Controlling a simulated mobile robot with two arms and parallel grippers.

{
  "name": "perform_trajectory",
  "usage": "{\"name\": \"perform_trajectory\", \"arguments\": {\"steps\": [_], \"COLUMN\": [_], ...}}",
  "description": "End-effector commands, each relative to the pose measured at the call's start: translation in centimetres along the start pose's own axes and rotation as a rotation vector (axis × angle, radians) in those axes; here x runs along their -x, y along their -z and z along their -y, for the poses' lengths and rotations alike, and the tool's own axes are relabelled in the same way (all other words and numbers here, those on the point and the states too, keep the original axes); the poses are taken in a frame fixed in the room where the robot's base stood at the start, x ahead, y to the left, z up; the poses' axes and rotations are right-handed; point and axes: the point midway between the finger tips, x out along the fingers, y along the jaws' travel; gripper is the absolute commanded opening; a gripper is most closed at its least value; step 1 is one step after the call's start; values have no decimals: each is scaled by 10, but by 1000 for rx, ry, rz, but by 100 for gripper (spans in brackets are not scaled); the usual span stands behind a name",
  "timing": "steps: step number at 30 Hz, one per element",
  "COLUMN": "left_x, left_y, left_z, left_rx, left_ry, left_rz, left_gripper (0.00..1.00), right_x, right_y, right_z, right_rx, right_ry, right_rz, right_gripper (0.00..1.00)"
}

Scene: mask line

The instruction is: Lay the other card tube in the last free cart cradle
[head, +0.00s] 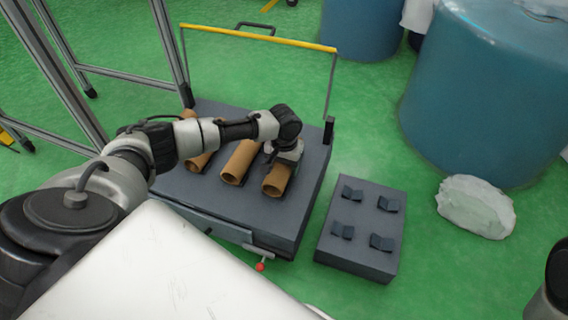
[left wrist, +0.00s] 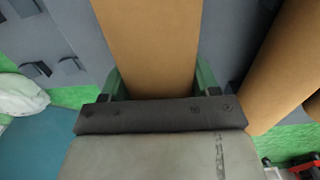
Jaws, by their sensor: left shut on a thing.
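Three brown card tubes lie side by side on the dark grey cart: a left tube (head: 197,161), a middle tube (head: 239,162) and a right tube (head: 277,181). My left gripper (head: 279,163) is shut on the right tube from above, at the cart's right side. In the left wrist view this tube (left wrist: 150,45) runs between the fingers, and the neighbouring tube (left wrist: 283,70) lies apart to the right. The cart's bare deck (head: 270,218) shows in front. The cradles under the tubes are hidden, so I cannot tell whether the held tube touches one.
A low grey stand (head: 360,225) with several empty dark cradle blocks is right of the cart. A wrapped white bundle (head: 476,207) and large blue rolls (head: 490,90) stand farther right. The cart's yellow-topped handle (head: 258,37) rises behind. Green floor lies between.

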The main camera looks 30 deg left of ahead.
Motion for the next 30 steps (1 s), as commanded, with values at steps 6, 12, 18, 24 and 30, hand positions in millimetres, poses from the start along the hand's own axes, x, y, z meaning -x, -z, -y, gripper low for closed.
{"name": "perform_trajectory", "arguments": {"steps": [6, 12, 18, 24, 30], "left_x": [-3, -6, -8, -8, -7], "left_y": [0, 0, 0, 0, 0], "left_z": [0, 0, 0, 0, 0], "left_rx": [1, 0, 0, 0, 0], "left_ry": [0, 0, 0, 0, 0], "left_rz": [0, -1, -1, -1, 0], "left_gripper": [37, 37, 72, 91, 91], "right_x": [0, 2, 3, 3, 2], "right_y": [0, -2, -2, -2, -3], "right_z": [0, -1, -1, -1, -1], "right_rx": [0, -1, -1, -1, -1], "right_ry": [-1, -5, -5, -4, -4], "right_rz": [1, 12, 14, 14, 14], "right_gripper": [91, 91, 91, 91, 91]}}
